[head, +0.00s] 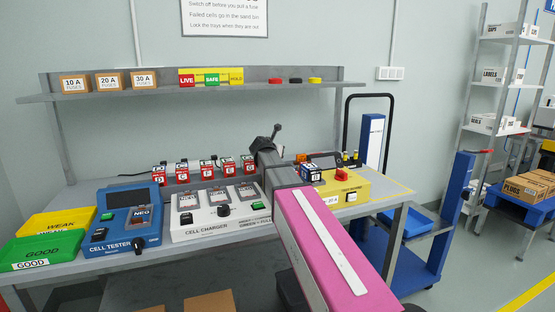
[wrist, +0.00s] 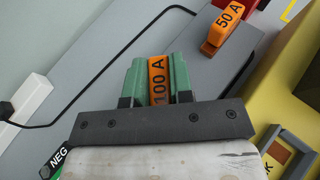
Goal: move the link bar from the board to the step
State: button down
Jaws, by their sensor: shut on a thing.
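In the wrist view my gripper (wrist: 158,72) is shut on an orange bar marked 100 A (wrist: 158,88), gripped between its two green fingers. I take this for the link bar; its lower end is hidden by the gripper. A second orange piece marked 50 A (wrist: 222,28) stands on a grey raised surface (wrist: 245,65) ahead and to the right, apart from my gripper. In the head view an orange piece (head: 301,158) shows behind the yellow box. My gripper is hidden there behind my arm. I cannot tell which surface is the board and which the step.
A yellow box (head: 350,184) with a red knob stands right of my arm. The cell charger (head: 215,226), cell tester (head: 118,238) and green GOOD bin (head: 60,243) stand left. Several cells line the bench's back. A black cable (wrist: 75,78) runs left of my gripper.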

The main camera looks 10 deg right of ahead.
jog(key=shift+f, duration=1.35)
jog(key=shift+f, duration=0.15)
jog(key=c, duration=1)
grip_release()
jog(key=shift+s+a+r, duration=0.15)
jog(key=shift+s+r, duration=0.05)
jog(key=shift+r, duration=0.05)
jog(key=v, duration=1.1)
jog(key=shift+s+a, duration=0.15)
jog(key=shift+s, duration=0.05)
